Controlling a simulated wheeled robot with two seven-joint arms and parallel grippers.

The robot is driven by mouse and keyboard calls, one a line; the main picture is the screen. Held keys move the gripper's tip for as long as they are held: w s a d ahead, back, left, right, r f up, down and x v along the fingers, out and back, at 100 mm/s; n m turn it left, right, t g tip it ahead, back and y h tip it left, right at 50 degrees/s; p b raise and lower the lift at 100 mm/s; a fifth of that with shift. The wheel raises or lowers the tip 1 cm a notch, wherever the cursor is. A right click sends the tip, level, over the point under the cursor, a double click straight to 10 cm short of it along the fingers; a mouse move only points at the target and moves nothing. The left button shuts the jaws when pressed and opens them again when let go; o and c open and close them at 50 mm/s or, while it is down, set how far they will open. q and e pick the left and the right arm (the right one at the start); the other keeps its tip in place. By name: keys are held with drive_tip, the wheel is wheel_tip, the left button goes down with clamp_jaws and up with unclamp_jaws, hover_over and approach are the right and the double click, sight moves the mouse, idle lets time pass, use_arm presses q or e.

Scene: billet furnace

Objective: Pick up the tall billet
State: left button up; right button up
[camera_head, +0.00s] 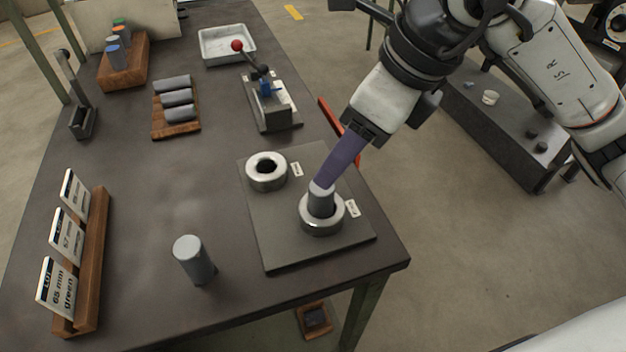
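A tall grey billet (193,262) stands upright and free near the table's front edge. Another grey cylinder (321,200) stands inside the front metal ring (322,221) on the flat plate. My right gripper (332,172) comes from the upper right and points down at that cylinder. A long purple piece reaches from its wrist to the cylinder's top; whether this is its fingers or something held I cannot tell. Its grip is hidden. It is apart from the free-standing billet, which lies to its left. My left gripper is not in view.
A second ring (267,171) sits on the plate (287,235). Several billets lie on a wooden rack (158,124). A lever fixture (270,105), white tray (228,45), marker block (128,68) and card holder (92,275) stand around. The table's middle left is clear.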

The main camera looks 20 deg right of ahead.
sight(333, 190)
drive_tip(key=x, duration=0.4)
drive_tip(key=shift+s, duration=0.35)
drive_tip(key=x, duration=0.4)
drive_tip(key=shift+s+f+p, duration=0.15)
drive_tip(key=shift+f+p, duration=0.1)
drive_tip(key=shift+p, duration=0.05)
drive_tip(key=shift+a+f, duration=0.15)
drive_tip(key=shift+f, duration=0.1)
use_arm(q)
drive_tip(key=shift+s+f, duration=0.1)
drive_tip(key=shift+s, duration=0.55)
use_arm(e)
drive_tip(key=shift+w, duration=0.2)
drive_tip(key=shift+c, duration=0.3)
clamp_jaws()
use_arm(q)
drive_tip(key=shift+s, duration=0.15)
